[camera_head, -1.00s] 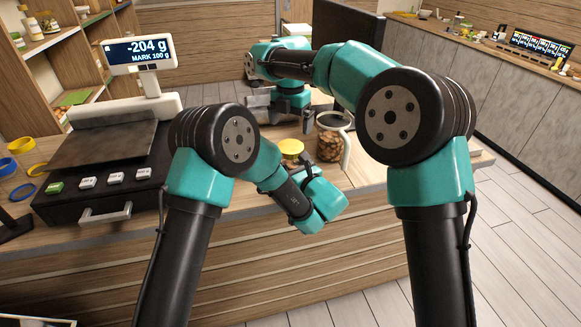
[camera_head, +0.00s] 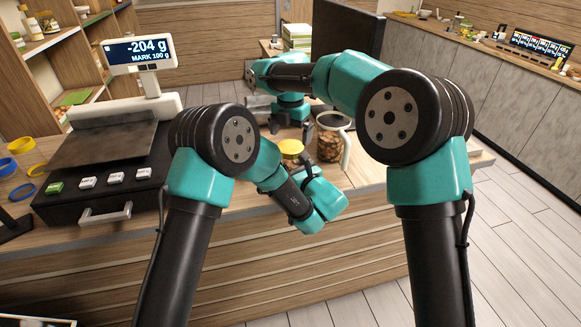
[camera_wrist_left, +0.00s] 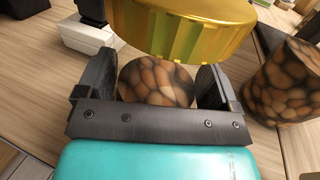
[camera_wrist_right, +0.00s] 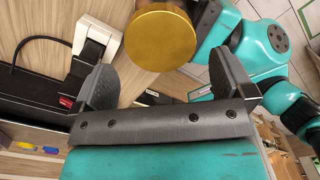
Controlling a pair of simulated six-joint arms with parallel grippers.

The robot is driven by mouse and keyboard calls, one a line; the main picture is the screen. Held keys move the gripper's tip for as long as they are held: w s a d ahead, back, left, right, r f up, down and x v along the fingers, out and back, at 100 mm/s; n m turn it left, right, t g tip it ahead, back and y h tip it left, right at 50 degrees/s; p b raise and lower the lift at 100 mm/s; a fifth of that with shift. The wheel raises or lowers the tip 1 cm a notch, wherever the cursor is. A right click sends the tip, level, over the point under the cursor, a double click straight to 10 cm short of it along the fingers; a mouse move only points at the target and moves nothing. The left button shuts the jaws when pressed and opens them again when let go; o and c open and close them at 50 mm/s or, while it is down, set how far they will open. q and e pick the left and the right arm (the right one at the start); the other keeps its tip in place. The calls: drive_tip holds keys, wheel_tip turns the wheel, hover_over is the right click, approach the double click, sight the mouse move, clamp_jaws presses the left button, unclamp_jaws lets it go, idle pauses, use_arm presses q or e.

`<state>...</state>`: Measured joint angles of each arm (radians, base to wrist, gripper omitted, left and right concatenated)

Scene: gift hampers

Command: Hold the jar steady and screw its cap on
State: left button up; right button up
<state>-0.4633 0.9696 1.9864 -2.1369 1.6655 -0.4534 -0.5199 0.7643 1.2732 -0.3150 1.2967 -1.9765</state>
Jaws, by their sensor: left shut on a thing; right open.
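The jar, filled with brown nut-like pieces, shows in the left wrist view (camera_wrist_left: 157,82), between the fingers of my left gripper (camera_wrist_left: 158,95), which is shut on it. A yellow-gold cap (camera_wrist_left: 185,28) sits at the jar's top; I cannot tell how tightly it is seated. In the head view the cap (camera_head: 291,147) shows just beyond my left wrist, and most of the jar is hidden.
A handled glass jar of similar pieces (camera_head: 333,140) stands close on the right. A black scale (camera_head: 105,180) with a lit display (camera_head: 140,50) stands on the left. Yellow and blue rings (camera_head: 22,146) lie at the far left. A dark monitor (camera_head: 346,35) stands behind.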

sight(290, 146)
drive_tip(key=shift+f, duration=2.25)
